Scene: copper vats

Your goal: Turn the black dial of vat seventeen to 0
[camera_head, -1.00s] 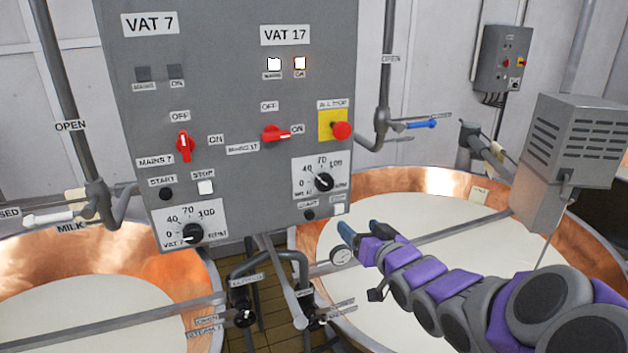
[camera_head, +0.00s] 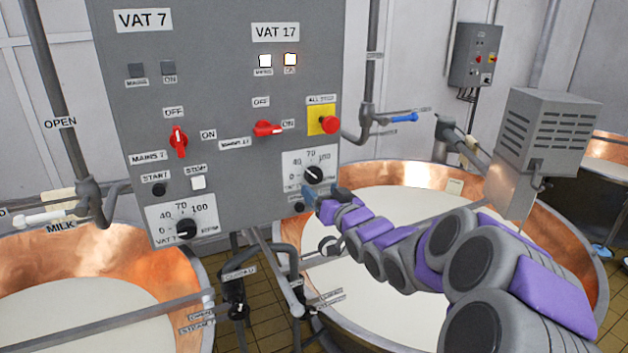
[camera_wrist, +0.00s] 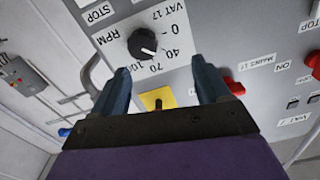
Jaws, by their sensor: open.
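The panel's right column is labelled VAT 17. Its black dial (camera_head: 313,174) sits on a white scale plate (camera_head: 292,160) marked 40, 70 and 100, below the yellow stop plate. The dial also shows in the wrist view (camera_wrist: 143,43), upside down, with its pale mark pointing toward the stretch around 40 and 70. My gripper (camera_head: 308,194) is at the plate's lower edge, just below the dial in the head view. In the wrist view my gripper (camera_wrist: 160,68) is open, its two blue fingers apart and empty. The dial lies beyond the fingertips, nearer the left finger; contact is not visible.
A red stop button (camera_head: 331,125) on a yellow plate and a red switch (camera_head: 267,128) are above the dial. VAT 7 has its own black dial (camera_head: 187,228) at left. Open copper vats (camera_head: 400,178) and pipes (camera_head: 368,90) stand around the panel.

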